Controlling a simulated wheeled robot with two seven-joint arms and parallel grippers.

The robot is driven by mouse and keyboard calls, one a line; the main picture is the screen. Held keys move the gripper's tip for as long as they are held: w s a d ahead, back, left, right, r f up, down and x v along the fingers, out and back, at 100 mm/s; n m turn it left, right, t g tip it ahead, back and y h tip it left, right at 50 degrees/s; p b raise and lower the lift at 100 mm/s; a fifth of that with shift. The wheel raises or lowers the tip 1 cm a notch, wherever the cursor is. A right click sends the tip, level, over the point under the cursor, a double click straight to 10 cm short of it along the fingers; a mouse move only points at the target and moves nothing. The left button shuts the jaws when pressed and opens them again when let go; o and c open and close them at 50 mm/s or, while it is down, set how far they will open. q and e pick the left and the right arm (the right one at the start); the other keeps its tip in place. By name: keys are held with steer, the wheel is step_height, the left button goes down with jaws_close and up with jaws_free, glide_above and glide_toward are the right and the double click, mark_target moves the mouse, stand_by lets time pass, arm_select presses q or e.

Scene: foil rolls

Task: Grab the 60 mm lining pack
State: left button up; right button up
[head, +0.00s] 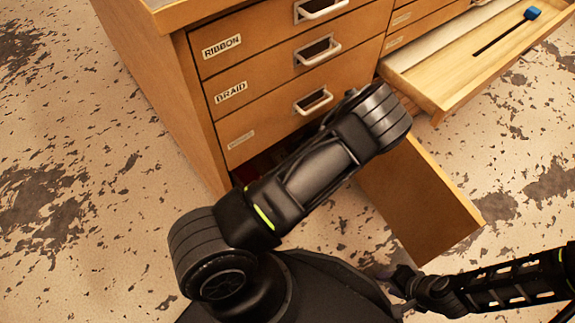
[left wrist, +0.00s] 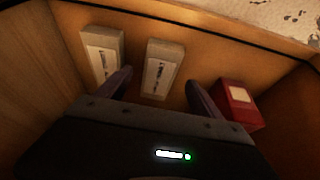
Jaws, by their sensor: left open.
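In the left wrist view, two pale packs with white labels, a left one (left wrist: 103,55) and a middle one (left wrist: 160,70), lie in a wooden drawer (left wrist: 225,50). A red pack (left wrist: 238,103) with a pale label lies to the right. The labels are too small to read, so I cannot tell which is the 60 mm lining pack. My left gripper (left wrist: 159,80) is open, its fingers on either side of the middle pack's lower part; I cannot tell if they touch it. It is hidden in the head view. My right gripper (head: 392,283) is low at the right, its jaws unclear.
The wooden cabinet has shut drawers labelled RIBBON (head: 222,46) and BRAID (head: 230,92). An open bottom drawer (head: 420,205) juts out beneath my left arm. An upper right drawer (head: 440,85) is open, with a blue-ended black rod (head: 508,30) in it. Worn floor lies around.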

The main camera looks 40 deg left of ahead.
arm_select(q)
steer(key=b+x, duration=0.2)
steer(key=x, duration=0.2)
steer(key=shift+a+f, duration=0.15)
stand_by(0.4)
steer(key=c, duration=1.5)
steer(key=shift+c, duration=0.2)
